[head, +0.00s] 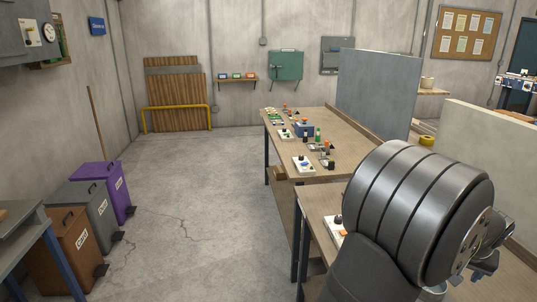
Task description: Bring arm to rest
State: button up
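My arm fills the lower right of the head view, with a large dark grey ribbed joint close to the camera. What looks like part of my gripper (487,264) shows at the right edge of the arm, small and dark. Its fingers are not clear, so I cannot tell whether it is open or shut, or whether it holds anything. The arm hides much of the near workbench (318,203).
A longer workbench (345,147) with several small devices stands beyond the near one. A grey partition (378,92) and a pale one (490,150) rise at the right. Purple (104,190), grey (84,222) and brown (64,248) bins stand left. The middle floor is clear.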

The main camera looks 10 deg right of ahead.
jog(key=o, duration=0.7)
jog(key=w+a+n, duration=0.1)
jog(key=w+a+r+n+y, duration=0.1)
jog(key=w+a, duration=0.1)
jog(key=w+a+n, duration=0.1)
jog(key=w+a, duration=0.1)
jog(key=shift+w+r+g, duration=0.15)
jog(key=shift+w+g, duration=0.05)
jog(key=shift+g, duration=0.2)
jog(key=w+a+r+n+g+y, duration=0.25)
jog(key=w+a+n, duration=0.35)
jog(key=a, duration=0.4)
jog(key=f, duration=0.9)
jog(key=shift+s+d+f, duration=0.25)
notch_tip(320, 180, up, 10)
